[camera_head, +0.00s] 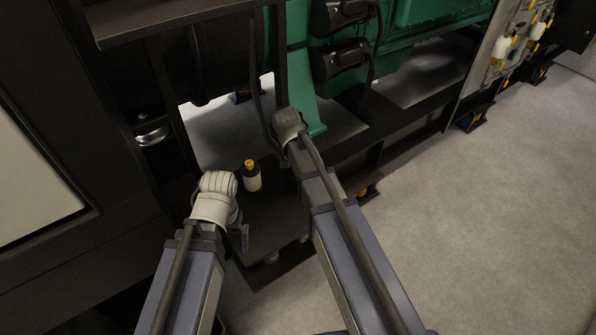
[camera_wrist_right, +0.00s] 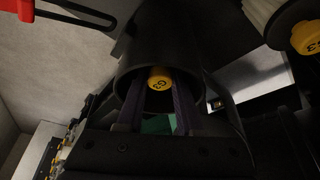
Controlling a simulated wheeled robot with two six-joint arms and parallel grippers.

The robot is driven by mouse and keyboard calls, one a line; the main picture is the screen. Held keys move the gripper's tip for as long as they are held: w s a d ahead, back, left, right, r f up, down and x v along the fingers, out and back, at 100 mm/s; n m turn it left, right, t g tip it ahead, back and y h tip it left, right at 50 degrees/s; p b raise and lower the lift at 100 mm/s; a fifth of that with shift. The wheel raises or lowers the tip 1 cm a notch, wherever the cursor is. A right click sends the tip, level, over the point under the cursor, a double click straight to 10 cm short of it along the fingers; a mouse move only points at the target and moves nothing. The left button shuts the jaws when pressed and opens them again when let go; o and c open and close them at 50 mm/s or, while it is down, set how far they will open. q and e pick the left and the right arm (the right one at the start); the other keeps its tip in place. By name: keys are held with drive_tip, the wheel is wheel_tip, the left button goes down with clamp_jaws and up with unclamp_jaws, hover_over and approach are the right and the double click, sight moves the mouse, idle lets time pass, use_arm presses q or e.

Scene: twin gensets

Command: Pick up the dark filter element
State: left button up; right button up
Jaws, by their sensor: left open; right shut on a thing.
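My right gripper (camera_wrist_right: 156,108) is shut, with its two fingers on either side of a yellow cap (camera_wrist_right: 159,78) lettered in dark. The cap sits at the dark round end of what looks like the dark filter element (camera_wrist_right: 165,40); its outline merges with dark parts around it. In the head view, the right wrist hides that gripper and its load. My left gripper (camera_head: 242,236) is open, low beside its pale wrist, and mostly hidden by it. A white ribbed filter with a yellow cap (camera_head: 252,178) stands upright on the dark shelf, just right of the left wrist.
The dark shelf (camera_head: 262,222) lies between my arms. A green engine (camera_head: 415,30) and dark frame rails (camera_head: 410,130) stand behind. A panel with bottles (camera_head: 515,40) is at the upper right. Grey floor (camera_head: 490,210) is clear at right. A red part (camera_wrist_right: 55,12) shows in the wrist view.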

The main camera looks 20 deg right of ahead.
clamp_jaws()
drive_tip(key=shift+r, duration=0.1)
wheel_tip(320, 180, up, 18)
drive_tip(key=p, duration=1.8)
